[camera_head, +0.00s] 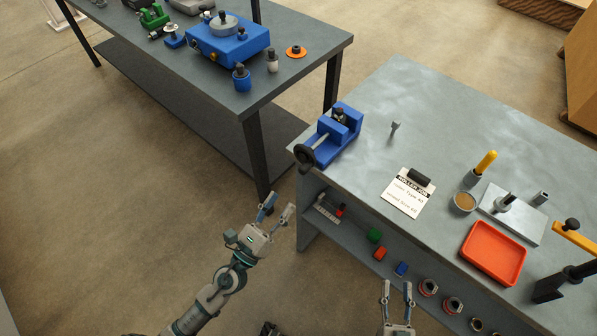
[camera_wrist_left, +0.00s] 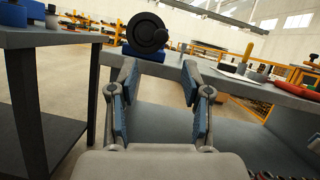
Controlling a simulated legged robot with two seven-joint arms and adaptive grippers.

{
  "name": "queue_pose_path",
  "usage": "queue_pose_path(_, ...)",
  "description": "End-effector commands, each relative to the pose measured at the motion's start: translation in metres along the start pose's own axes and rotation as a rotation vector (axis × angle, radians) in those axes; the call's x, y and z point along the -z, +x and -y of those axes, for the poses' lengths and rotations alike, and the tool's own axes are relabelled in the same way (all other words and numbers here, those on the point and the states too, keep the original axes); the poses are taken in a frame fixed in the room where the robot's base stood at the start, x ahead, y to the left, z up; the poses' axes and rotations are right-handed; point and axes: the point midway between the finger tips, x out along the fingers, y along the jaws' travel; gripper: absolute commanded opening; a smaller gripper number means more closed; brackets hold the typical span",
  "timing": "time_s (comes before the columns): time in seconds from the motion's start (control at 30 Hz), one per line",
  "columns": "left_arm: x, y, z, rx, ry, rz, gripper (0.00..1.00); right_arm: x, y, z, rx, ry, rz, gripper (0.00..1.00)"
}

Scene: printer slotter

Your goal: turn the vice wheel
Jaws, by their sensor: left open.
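The blue vice (camera_head: 333,138) sits at the near left corner of the right-hand workbench. Its black wheel (camera_head: 306,158) faces out past the bench edge. In the left wrist view the round black wheel (camera_wrist_left: 147,33) is ahead, above and beyond the fingertips. My left gripper (camera_head: 278,209) is open and empty, below and to the left of the wheel, apart from it. Its two blue-padded fingers (camera_wrist_left: 159,85) show in the left wrist view with a clear gap between them. My right gripper (camera_head: 397,292) has its fingers apart at the bottom of the head view, in front of the bench.
The grey workbench (camera_head: 360,115) carries a clipboard (camera_head: 409,192), a red tray (camera_head: 493,252) and a metal plate (camera_head: 512,214). A lower shelf holds small coloured parts. A second bench (camera_head: 310,38) with a blue machine (camera_head: 228,42) stands at upper left. Floor lies between benches.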

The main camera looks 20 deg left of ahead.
Motion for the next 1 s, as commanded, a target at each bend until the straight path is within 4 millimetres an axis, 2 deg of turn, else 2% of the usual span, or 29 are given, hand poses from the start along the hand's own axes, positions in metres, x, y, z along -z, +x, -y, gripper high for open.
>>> queue_pose_path(0.03,-0.005,0.008,0.001,0.002,0.001,0.006,0.49,-0.003,0.0,-0.001,-0.003,-0.005,0.056,0.4)
queue_pose_path(0.27,-0.005,0.037,0.001,0.001,0.001,0.005,0.49,-0.041,-0.015,-0.009,-0.019,-0.019,0.349,0.4)
queue_pose_path(0.5,-0.004,0.07,0.001,0.001,0.001,0.004,0.49,-0.075,-0.047,-0.017,-0.04,-0.028,0.646,0.4)
queue_pose_path(0.73,-0.002,0.095,0.001,0.0,0.0,0.001,0.49,-0.093,-0.075,-0.022,-0.055,-0.03,0.832,0.4)
queue_pose_path(1.0,0.001,0.101,0.0,0.0,-0.001,-0.001,0.49,-0.099,-0.084,-0.024,-0.059,-0.03,0.887,0.4)
